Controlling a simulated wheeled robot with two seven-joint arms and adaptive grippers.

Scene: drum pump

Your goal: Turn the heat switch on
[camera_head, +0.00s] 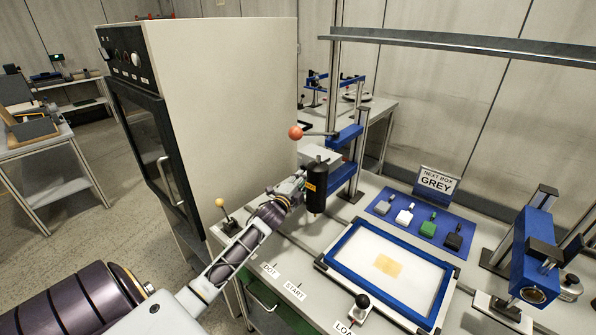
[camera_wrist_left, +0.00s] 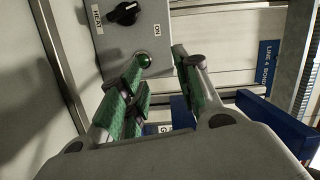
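The heat switch (camera_wrist_left: 123,13) is a black rotary knob on a grey control box (camera_wrist_left: 122,38), seen at the top of the left wrist view. A HEAT label sits left of it, an ON label to its lower right, and a dark green lamp (camera_wrist_left: 143,60) below. My left gripper (camera_wrist_left: 160,82) is open, its green-padded fingers apart below the knob and not touching it. In the head view my left gripper (camera_head: 294,186) is beside a black cylinder (camera_head: 315,186); the knob cannot be made out there. My right gripper is not in view.
A red-ball lever (camera_head: 296,132) stands above the left gripper. A tall cabinet (camera_head: 215,110) is left of it. A blue-framed tray (camera_head: 390,265), several small blocks on a blue mat (camera_head: 383,206), and a blue press (camera_head: 535,250) are to the right.

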